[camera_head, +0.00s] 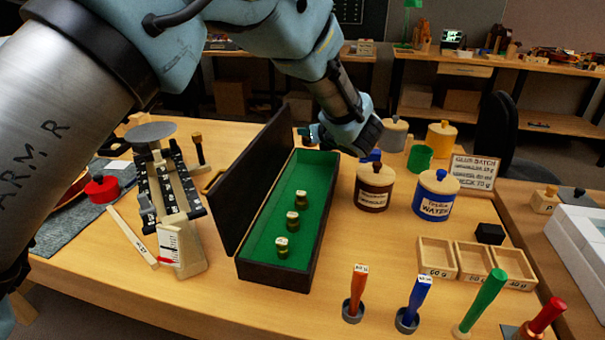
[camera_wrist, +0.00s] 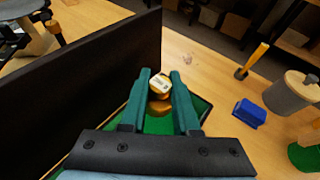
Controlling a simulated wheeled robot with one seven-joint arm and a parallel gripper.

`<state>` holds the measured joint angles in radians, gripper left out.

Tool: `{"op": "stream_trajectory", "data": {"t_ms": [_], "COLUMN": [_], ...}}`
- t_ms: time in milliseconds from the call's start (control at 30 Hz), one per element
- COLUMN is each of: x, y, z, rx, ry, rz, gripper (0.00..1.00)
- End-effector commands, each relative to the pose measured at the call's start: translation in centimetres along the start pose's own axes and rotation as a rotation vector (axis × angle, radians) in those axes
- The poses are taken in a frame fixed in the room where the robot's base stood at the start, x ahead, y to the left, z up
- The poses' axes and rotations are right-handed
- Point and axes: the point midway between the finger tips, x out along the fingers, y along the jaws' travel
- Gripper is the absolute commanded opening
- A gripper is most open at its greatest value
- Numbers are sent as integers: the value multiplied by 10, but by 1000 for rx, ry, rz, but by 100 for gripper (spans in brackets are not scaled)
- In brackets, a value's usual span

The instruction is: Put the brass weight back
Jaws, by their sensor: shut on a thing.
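The long dark weight box (camera_head: 262,272) stands open on the bench, its lid (camera_head: 248,180) raised on the left. Three brass weights (camera_head: 292,220) stand upright in a row on its green lining. My gripper (camera_head: 308,136) is over the far end of the box. In the wrist view its two green fingers (camera_wrist: 160,76) are shut on a brass weight (camera_wrist: 160,84) with a pale marked top. Green lining shows below it. I cannot tell whether this weight touches the lining. In the head view the held weight is hidden or too small to make out.
A balance scale (camera_head: 165,185) stands left of the lid. A brown jar (camera_head: 374,188) and a blue water jar (camera_head: 436,196) stand right of the box. Wooden trays (camera_head: 476,262) and several coloured-handled tools (camera_head: 415,300) are at the front right. A blue block (camera_wrist: 249,113) lies near the box's far end.

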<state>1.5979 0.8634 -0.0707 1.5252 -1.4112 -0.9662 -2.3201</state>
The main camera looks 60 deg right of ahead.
Motion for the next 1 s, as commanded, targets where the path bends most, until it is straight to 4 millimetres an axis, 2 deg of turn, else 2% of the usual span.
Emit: {"op": "stream_trajectory", "data": {"t_ms": [200, 633, 1000], "x": [12, 31, 35], "y": [-1, -1, -1], "z": [-34, -83, -90], "rx": [6, 4, 1], "ry": [1, 1, 0], "rz": [0, -2, -2], "gripper": [0, 0, 0]}}
